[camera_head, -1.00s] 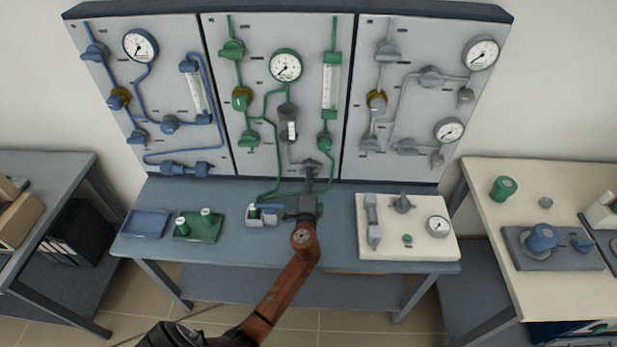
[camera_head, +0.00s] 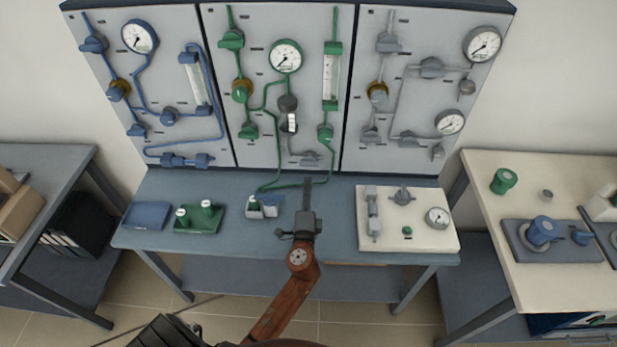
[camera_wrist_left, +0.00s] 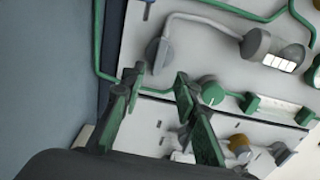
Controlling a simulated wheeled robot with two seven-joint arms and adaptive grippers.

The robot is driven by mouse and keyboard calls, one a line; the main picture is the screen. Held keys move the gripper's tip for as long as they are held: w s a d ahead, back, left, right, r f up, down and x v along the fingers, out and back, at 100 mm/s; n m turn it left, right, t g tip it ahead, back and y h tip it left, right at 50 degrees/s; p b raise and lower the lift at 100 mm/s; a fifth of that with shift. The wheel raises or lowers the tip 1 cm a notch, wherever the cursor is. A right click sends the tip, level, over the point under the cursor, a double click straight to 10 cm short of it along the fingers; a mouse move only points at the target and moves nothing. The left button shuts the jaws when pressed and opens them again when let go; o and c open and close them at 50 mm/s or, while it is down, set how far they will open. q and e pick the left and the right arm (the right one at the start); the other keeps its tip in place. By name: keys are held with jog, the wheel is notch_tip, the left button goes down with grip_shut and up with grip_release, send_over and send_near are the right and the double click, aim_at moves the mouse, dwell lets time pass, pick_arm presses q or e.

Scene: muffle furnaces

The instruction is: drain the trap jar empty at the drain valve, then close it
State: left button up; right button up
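The trap jar (camera_head: 289,117) is on the middle panel, a dark grey body with a small white window; the wrist view also shows it (camera_wrist_left: 262,46). Its liquid level is too small to read. The grey drain valve (camera_head: 311,157) is low on that panel, at the end of a short grey pipe. In the wrist view its knob (camera_wrist_left: 158,52) is beyond the fingertips, apart from them. Whether the valve is open or closed I cannot tell. My left gripper (camera_head: 307,182) is in front of and below the valve. Its fingers (camera_wrist_left: 158,82) are spread and empty.
Green tubing runs down the middle panel to a small tray with bottles (camera_head: 264,207) left of my gripper. A green tray (camera_head: 198,228) and a blue tray (camera_head: 147,216) lie further left. A white board with fittings (camera_head: 420,237) lies right.

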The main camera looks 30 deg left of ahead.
pick_arm(q)
jog(key=shift+v, duration=1.5)
